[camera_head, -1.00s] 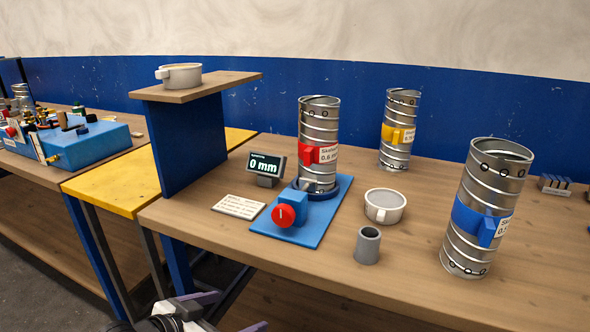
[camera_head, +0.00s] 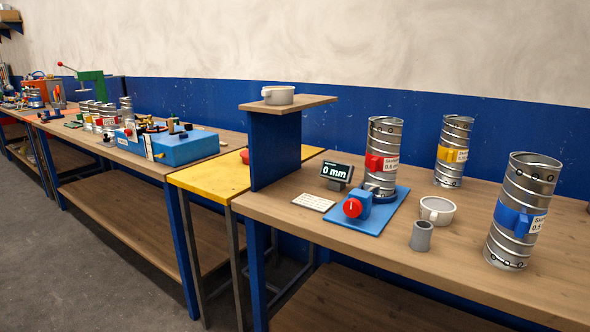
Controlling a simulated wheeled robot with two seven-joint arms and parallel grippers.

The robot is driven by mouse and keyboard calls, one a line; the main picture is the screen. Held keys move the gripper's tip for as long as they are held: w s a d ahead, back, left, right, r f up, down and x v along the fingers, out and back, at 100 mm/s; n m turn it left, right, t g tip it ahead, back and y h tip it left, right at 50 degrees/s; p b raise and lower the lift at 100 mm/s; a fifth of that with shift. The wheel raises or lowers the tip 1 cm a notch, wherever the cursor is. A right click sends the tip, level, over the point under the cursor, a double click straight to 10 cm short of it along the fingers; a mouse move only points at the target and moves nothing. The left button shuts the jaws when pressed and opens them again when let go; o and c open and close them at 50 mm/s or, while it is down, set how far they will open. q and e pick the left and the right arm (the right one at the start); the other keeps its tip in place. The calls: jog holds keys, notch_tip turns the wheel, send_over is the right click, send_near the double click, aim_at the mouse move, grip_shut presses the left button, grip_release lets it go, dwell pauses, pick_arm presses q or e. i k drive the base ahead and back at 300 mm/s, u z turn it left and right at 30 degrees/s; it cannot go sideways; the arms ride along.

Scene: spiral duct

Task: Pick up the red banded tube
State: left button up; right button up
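The red banded tube (camera_head: 384,135) is a silver spiral duct with a red band and a white label. It stands upright on a blue base plate (camera_head: 376,219) with a red knob (camera_head: 352,207), right of the middle of the head view. A yellow banded tube (camera_head: 453,139) stands behind it to the right. A blue banded tube (camera_head: 514,240) stands nearer, at the right. Neither of my grippers shows in the head view now.
A display reading "0 mm" (camera_head: 336,171), a white card (camera_head: 313,202), a white cup (camera_head: 437,210) and a grey cylinder (camera_head: 421,236) surround the plate. A raised wooden shelf (camera_head: 287,105) holds another cup (camera_head: 278,95). A yellow table (camera_head: 210,181) and open floor lie left.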

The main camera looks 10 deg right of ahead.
aim_at(385, 135)
jog(key=u, duration=0.3)
jog(key=k, duration=0.5)
jog(key=u, duration=0.35)
jog(key=i, duration=1.2)
jog(key=z, duration=0.85)
